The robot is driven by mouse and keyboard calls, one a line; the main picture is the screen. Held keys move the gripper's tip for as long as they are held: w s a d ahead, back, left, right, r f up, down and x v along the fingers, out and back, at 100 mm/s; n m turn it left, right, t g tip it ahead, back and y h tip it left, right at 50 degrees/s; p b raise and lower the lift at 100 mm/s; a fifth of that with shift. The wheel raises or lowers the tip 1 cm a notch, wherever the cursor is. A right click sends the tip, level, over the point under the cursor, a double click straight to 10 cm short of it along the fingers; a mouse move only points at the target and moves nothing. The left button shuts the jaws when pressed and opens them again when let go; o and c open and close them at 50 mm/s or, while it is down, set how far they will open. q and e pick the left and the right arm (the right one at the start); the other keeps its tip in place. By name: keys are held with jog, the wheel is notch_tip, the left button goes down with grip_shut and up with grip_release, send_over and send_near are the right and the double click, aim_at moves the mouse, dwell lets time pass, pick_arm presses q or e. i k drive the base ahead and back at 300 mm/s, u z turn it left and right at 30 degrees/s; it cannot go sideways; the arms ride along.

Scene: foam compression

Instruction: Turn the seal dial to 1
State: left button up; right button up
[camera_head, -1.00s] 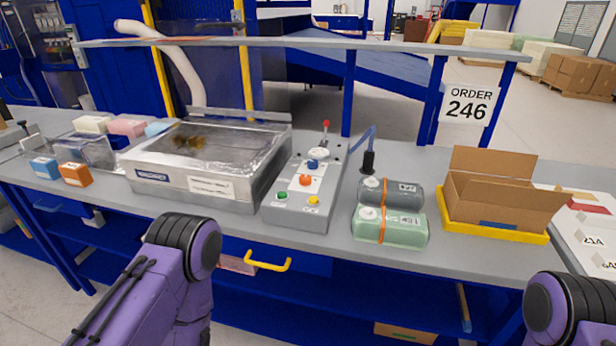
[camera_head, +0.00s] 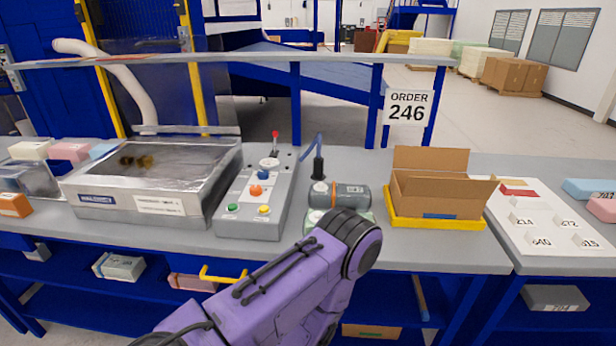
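The grey control box (camera_head: 250,225) stands on the bench right of the metal sealing machine (camera_head: 140,205). Its sloped top has a blue knob (camera_head: 263,174), an orange-red knob (camera_head: 256,190), a green button (camera_head: 232,208) and a yellow button (camera_head: 264,210). A white round piece (camera_head: 269,163) sits behind the blue knob, below a red-tipped lever (camera_head: 275,136). Which one is the seal dial, and its setting, are too small to read. A purple arm link of mine with a black joint reaches up in front of the bench. Neither gripper is in view.
An open carton (camera_head: 435,200) sits in a yellow tray (camera_head: 395,220). A shelf rail (camera_head: 230,60) crosses above the bench.

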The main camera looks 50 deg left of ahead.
aim_at(255, 191)
jog(key=z, duration=0.1)
jog(key=k, duration=0.35)
jog(key=u, duration=0.85)
